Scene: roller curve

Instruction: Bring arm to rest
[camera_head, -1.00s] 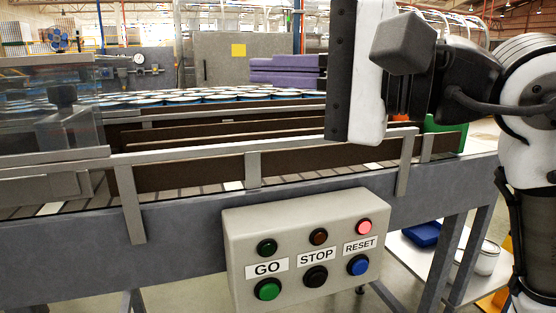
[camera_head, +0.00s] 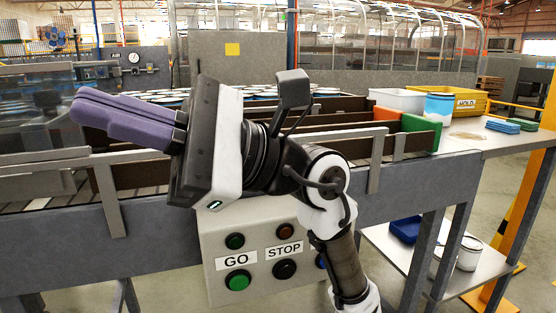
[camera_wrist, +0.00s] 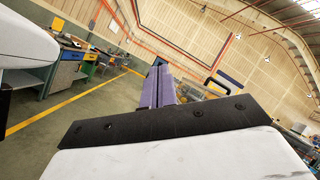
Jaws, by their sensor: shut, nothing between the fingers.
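My gripper (camera_head: 80,108) has long purple fingers that lie close together, shut with nothing between them. In the head view it points left, raised in front of the conveyor and above its near rail. In the wrist view the purple fingers (camera_wrist: 158,75) stand together against the far hall and its floor. My arm crosses the picture from the lower right, in front of the button box (camera_head: 212,250). It hides the RESET label and most of the buttons at the box's right end.
The conveyor (camera_head: 75,245) runs across the view, with several white-topped cans (camera_head: 160,97) behind. To the right a side table (camera_head: 480,142) holds a white bin (camera_head: 398,99), a yellow HOLD bin (camera_head: 455,100) and blue and green pads (camera_head: 503,126). A lower shelf carries a blue item (camera_head: 405,229).

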